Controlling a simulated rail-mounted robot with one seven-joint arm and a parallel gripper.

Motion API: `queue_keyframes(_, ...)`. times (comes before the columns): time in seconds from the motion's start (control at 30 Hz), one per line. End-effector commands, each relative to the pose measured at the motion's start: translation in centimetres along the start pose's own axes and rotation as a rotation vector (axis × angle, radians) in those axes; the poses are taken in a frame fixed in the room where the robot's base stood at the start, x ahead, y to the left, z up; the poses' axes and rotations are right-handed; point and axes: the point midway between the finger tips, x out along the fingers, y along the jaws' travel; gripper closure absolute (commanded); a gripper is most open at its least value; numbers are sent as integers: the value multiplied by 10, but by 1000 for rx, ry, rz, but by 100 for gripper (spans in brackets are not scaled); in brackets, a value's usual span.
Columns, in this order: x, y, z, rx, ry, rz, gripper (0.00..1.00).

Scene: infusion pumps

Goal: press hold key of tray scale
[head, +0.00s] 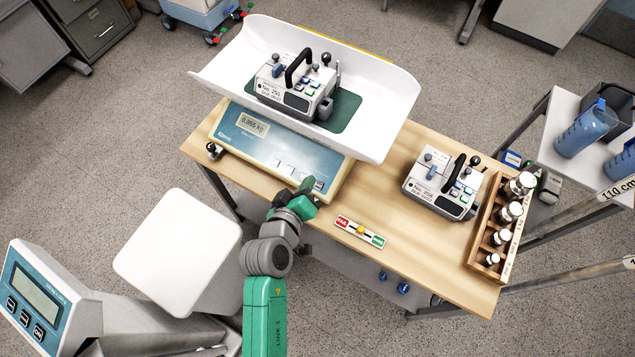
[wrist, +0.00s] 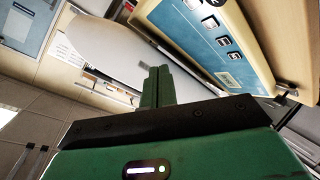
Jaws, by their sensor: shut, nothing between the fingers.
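The tray scale (head: 255,142) stands on the wooden table, with a beige and blue base, a lit display (head: 253,124) reading about 0.355 kg, and a row of keys (head: 290,170) along its front. Its white tray (head: 385,115) carries an infusion pump (head: 296,84) on a green mat. The wrist view shows the panel with several white keys (wrist: 223,41); their labels are too small to read, so I cannot tell which is hold. My gripper (head: 305,186) is shut and empty, close to the panel's front right end; it hides part of that area. The shut fingers (wrist: 156,87) show in the wrist view.
A small metal part (head: 213,150) is at the left edge. A floor scale with a white platform (head: 180,250) stands left of my arm.

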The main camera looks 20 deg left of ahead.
Motion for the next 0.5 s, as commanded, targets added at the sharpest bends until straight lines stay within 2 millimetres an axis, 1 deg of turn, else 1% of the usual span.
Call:
queue_keyframes(0.17, 4, -4, 4, 1, 0, 1, 100)
queue_keyframes(0.5, 39, -31, 30, 1, 2, 1, 100)
